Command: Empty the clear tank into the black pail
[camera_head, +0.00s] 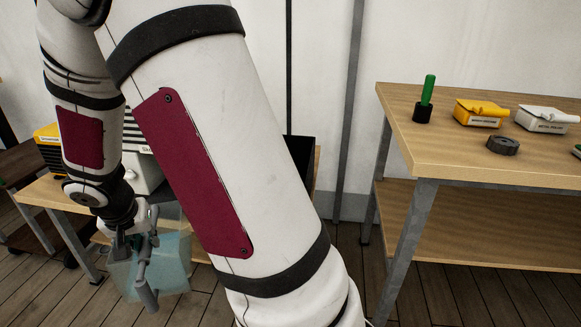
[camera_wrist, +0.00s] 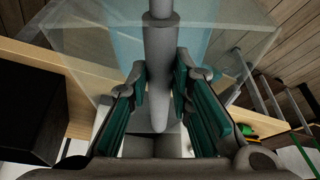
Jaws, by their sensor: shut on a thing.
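The clear tank (camera_head: 176,270) is a see-through, pale blue box at lower left in the head view, held off the floor in front of a wooden table and looking tilted. It also fills the top of the wrist view (camera_wrist: 90,50), with a bluish area inside. My gripper (camera_head: 140,243) is shut on the tank's grey bar handle (camera_wrist: 160,75), which runs between the green finger pads. The black pail (camera_head: 301,152) is mostly hidden behind my arm in the head view. A black box-like shape, likely the pail, stands at left in the wrist view (camera_wrist: 32,105).
A low wooden table (camera_head: 50,190) carries a white unit (camera_head: 143,172) and a yellow item (camera_head: 48,135). At right, a higher workbench (camera_head: 450,150) holds a green-handled tool, a yellow box, a white box and a dark round part. Floor between them is clear.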

